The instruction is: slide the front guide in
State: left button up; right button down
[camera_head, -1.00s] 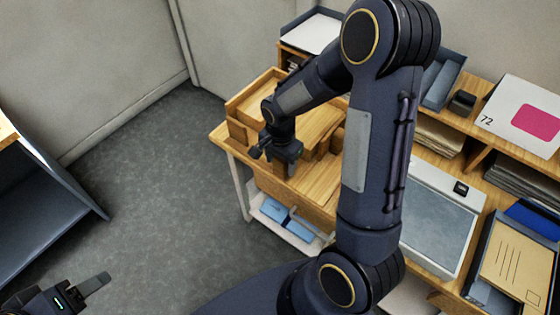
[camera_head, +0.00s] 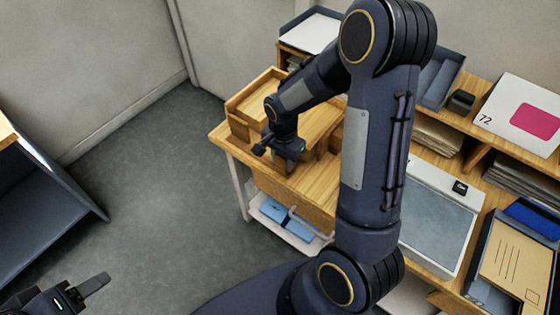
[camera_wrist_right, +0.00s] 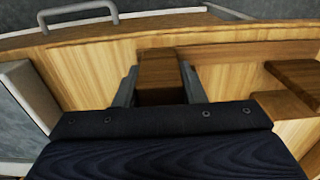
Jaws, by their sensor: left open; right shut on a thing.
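My right gripper (camera_head: 287,160) is low over the front part of the wooden table, beside the raised wooden tray (camera_head: 255,90). In the right wrist view its two fingers (camera_wrist_right: 159,88) stand on either side of a brown wooden block, which I take to be the front guide (camera_wrist_right: 158,68), and are shut on it. In the head view the gripper and arm hide this block. My left gripper (camera_head: 92,285) is open and empty at the lower left, over the floor, partly out of frame.
More dark wooden pieces (camera_wrist_right: 295,74) lie at the right in the wrist view. A metal handle (camera_wrist_right: 78,14) shows beyond the table edge. Blue items (camera_head: 285,218) lie on a shelf below. A grey-topped device (camera_head: 440,215) and an envelope tray (camera_head: 515,262) are at the right.

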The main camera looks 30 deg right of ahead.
jog(key=shift+w+d, duration=0.4)
jog(key=shift+d, duration=0.45)
jog(key=shift+w+d, duration=0.35)
jog(key=shift+d, duration=0.45)
jog(key=c, duration=0.9)
grip_release()
jog(key=shift+d, duration=0.1)
notch_tip(320, 180, up, 8)
